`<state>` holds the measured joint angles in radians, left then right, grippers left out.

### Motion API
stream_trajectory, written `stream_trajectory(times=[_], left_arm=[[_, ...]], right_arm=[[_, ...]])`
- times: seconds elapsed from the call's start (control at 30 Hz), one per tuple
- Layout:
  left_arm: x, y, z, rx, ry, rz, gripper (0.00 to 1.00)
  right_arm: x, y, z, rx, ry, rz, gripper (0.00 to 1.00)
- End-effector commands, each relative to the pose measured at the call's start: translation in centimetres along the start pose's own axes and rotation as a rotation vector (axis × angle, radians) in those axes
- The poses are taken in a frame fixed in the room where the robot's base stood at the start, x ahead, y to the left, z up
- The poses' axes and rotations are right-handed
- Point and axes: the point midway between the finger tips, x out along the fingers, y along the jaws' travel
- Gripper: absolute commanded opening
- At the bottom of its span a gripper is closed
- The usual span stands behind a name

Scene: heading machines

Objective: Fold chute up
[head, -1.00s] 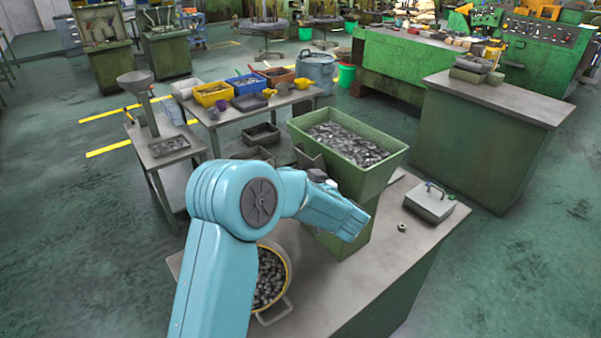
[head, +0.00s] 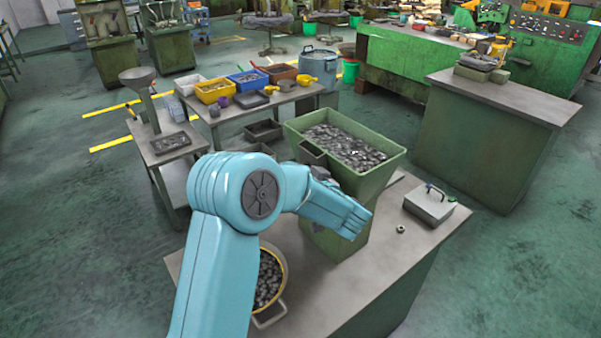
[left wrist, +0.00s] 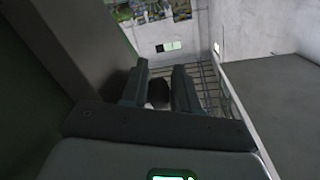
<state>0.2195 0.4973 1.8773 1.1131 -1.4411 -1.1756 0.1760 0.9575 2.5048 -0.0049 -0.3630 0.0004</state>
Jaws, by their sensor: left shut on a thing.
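The green hopper bin (head: 378,187), full of small metal parts (head: 345,145), stands on the near bench. The dark chute (head: 312,152) shows at the bin's left side, close against its wall; its lower part is hidden behind my arm. My left arm reaches across in front of the bin and hides its fingers in the head view. In the left wrist view my left gripper (left wrist: 160,88) has its two fingers on either side of a small dark rounded piece (left wrist: 158,95), and is shut on it. It looks like the chute's handle, but the view is dark. My right gripper is not in view.
A yellow-rimmed pot of parts (head: 284,270) sits at the bench's near left. A grey box (head: 428,205) and a small nut (head: 400,229) lie at its right. Behind stands a table (head: 215,118) with coloured bins. Floor is clear on the right.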

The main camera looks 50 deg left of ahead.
Motion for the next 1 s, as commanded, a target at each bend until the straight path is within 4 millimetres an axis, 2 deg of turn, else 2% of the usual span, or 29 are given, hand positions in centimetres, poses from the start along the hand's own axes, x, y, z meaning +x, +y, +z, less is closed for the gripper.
stream_trajectory(times=[0.03,0.1,0.13,1.0], left_arm=[[0.22,-0.76,-0.97,-0.015,0.016,-0.022,0.33],[0.22,-0.73,-0.99,-0.016,0.016,-0.022,0.56],[0.22,-0.71,-0.99,-0.016,0.016,-0.022,0.58],[0.09,-0.28,-0.73,-0.011,0.011,-0.015,0.58]], right_arm=[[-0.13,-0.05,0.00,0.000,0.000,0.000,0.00],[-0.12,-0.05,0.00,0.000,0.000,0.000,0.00],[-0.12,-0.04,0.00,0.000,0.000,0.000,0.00],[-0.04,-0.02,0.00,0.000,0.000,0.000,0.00]])
